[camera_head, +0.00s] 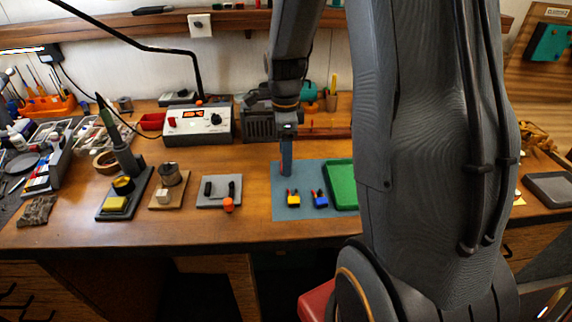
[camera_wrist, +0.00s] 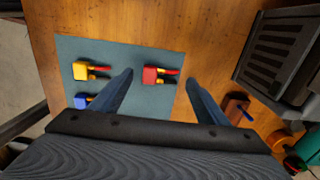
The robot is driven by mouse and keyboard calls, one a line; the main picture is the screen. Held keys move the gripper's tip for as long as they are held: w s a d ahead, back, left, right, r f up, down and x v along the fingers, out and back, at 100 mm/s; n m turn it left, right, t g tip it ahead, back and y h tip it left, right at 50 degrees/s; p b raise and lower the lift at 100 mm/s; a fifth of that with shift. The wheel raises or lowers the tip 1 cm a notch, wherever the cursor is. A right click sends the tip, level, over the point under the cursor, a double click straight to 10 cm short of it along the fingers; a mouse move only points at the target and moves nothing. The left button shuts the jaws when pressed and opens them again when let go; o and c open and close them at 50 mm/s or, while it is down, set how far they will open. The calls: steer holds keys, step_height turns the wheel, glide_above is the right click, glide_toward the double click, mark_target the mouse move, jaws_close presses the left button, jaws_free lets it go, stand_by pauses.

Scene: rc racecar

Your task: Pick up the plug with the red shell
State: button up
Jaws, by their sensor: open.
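The plug shows between the two fingertips, nearer the left one, with no contact visible. In the head view my gripper (camera_head: 286,172) points down over the back part of the mat (camera_head: 283,212), and the red plug cannot be made out there. A yellow plug (camera_head: 293,200) and a blue plug (camera_head: 320,201) lie on the mat's front part.
A green tray (camera_head: 341,186) stands at the mat's right. A grey vented unit (camera_head: 260,122) is behind the mat. A grey pad with an orange-capped item (camera_head: 228,205) lies to the left. Bare wood separates pad and mat.

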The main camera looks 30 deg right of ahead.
steer(key=shift+f, duration=0.8)
steer(key=c, duration=1.1)
steer(key=shift+r, duration=0.1)
